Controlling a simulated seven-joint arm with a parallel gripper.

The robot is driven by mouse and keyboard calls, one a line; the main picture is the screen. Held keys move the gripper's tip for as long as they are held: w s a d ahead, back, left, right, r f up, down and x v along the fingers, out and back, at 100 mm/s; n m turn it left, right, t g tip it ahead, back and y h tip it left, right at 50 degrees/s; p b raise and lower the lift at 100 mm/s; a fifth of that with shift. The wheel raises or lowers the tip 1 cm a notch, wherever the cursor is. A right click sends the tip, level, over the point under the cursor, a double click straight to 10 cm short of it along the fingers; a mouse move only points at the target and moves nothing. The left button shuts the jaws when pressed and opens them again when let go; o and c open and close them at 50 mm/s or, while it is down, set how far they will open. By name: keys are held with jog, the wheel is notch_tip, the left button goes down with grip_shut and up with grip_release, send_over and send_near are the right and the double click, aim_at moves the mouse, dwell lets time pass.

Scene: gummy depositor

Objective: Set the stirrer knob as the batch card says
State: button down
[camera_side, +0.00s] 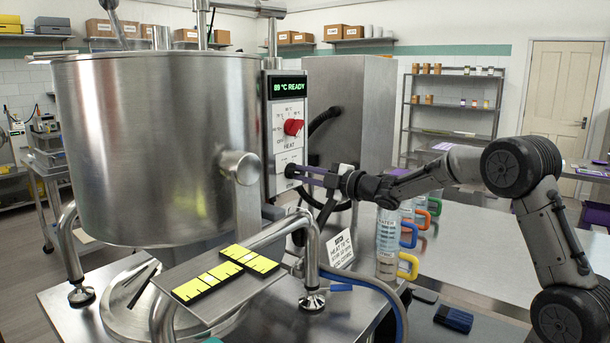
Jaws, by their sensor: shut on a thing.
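The control box (285,135) on the kettle's right side has a green display (289,88) reading about "89 °C READY". A red heat knob (293,127) sits below it among small markings. My gripper (289,171) reaches in from the right to the lower panel, under the heat knob. The white batch card (340,249) stands tilted on the steel table; "HEAT" and a temperature show, but the rest is too small to read.
The big steel kettle (155,140) fills the left. Clear jugs with coloured handles (388,243) stand on the table under my arm. Yellow-marked strips (225,272) lie on a plate in front. A bent steel pipe (312,250) rises near the box.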

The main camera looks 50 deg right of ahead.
jog(key=m, duration=0.4)
jog(key=shift+m, duration=2)
jog(key=c, duration=0.9)
grip_release()
jog(key=shift+o, duration=0.2)
jog(key=s, duration=1.4)
jog(key=shift+w, duration=0.1)
